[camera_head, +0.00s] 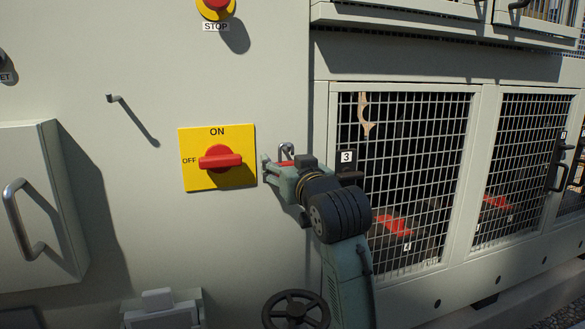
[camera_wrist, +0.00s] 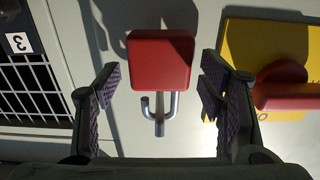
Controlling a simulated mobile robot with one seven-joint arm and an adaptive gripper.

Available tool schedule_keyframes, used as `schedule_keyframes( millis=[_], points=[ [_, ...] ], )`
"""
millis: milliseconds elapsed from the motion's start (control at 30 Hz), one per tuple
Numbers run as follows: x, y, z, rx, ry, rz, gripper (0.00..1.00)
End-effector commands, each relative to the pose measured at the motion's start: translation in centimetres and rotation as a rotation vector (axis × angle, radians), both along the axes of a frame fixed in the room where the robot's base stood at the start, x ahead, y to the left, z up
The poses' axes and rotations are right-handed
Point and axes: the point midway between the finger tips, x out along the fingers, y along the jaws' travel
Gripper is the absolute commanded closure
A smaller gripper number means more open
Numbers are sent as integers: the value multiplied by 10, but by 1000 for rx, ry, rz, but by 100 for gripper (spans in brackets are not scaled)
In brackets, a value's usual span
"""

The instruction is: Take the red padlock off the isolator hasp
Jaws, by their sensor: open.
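The red padlock (camera_wrist: 159,62) is between my gripper's fingers in the wrist view, with a visible gap on each side. Its silver shackle (camera_wrist: 174,104) points down in that picture and loops around a metal post, the hasp (camera_wrist: 159,122). The shackle's left leg seems to end short of the body. In the head view the padlock's red body (camera_head: 286,163) is mostly hidden by my gripper (camera_head: 286,168); the metal above it shows. My gripper (camera_wrist: 160,82) is open around the padlock and holds nothing. The yellow isolator plate (camera_head: 205,182) with its red handle is just left.
A mesh door (camera_head: 405,200) marked 3 is right of the padlock. A wall hook (camera_head: 125,103), a red stop button (camera_head: 215,8) and a grey box with a handle (camera_head: 38,200) are to the left. The panel between hook and isolator is bare.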

Motion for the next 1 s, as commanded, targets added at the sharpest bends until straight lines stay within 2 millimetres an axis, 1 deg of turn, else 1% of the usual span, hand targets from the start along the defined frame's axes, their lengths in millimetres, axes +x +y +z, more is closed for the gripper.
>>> schedule_keyframes(
  millis=[100, 333, 367, 1000],
  points=[
    [4, 1, 0, 0, -1, 0, 37],
    [4, 2, 0, 0, -1, 0, 37],
    [4, 2, 0, 0, -1, 0, 38],
    [4, 1, 0, 0, -1, 0, 81]
  ],
)
